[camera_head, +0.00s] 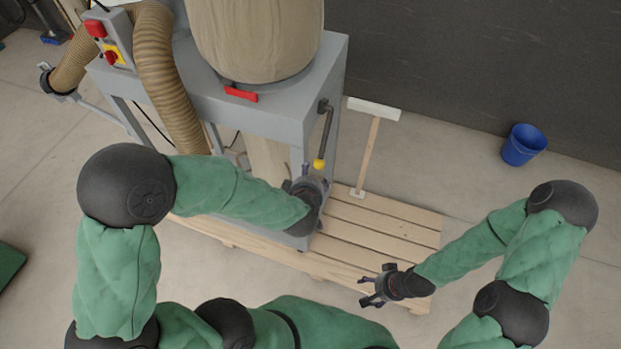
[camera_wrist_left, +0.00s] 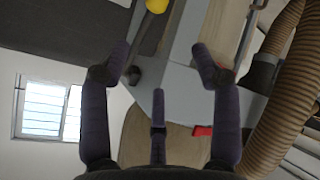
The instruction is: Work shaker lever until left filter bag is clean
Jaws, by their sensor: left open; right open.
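The shaker lever (camera_head: 328,130) is a dark bent rod on the right side of the grey dust collector frame, hanging down to a yellow knob (camera_head: 319,164). The knob also shows at the top edge of the left wrist view (camera_wrist_left: 157,5). The beige filter bag (camera_head: 258,38) stands above the frame; its top is out of view. Its state of cleanliness cannot be told. My left gripper (camera_head: 312,181) is open and empty, just below the knob in the head view and apart from it. My right gripper (camera_head: 373,287) is open and empty near the pallet's front right corner.
The machine's grey frame (camera_head: 285,105) stands on a wooden pallet (camera_head: 380,232). A ribbed hose (camera_head: 157,75) and a red-and-yellow switch box (camera_head: 108,45) are at left. A T-shaped squeegee or broom (camera_head: 368,150) is behind the pallet. A blue bucket (camera_head: 522,146) stands by the wall.

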